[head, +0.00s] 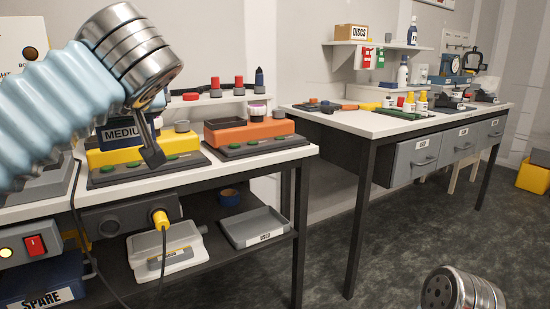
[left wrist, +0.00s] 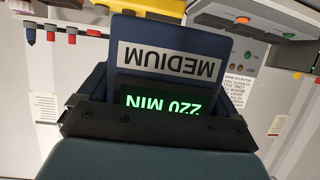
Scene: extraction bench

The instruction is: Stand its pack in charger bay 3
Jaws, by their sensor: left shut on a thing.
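The pack is a dark blue block with a pale MEDIUM label. In the head view the pack (head: 120,134) shows just above the yellow charger block (head: 128,153), partly hidden by my arm; I cannot tell whether it touches the block. In the left wrist view the pack (left wrist: 185,40) stands between the dark jaws, its label upside down and a green display reading 220 MIN. My left gripper (head: 150,150) is shut on the pack; its jaws show in the left wrist view (left wrist: 155,115). No bay numbers are readable.
An orange charger block (head: 248,131) stands right of the yellow one. Behind them a narrow shelf (head: 205,98) carries red-topped items. A grey USED tray (head: 257,228) lies on the lower shelf. Another bench (head: 375,121) with drawers stands at right.

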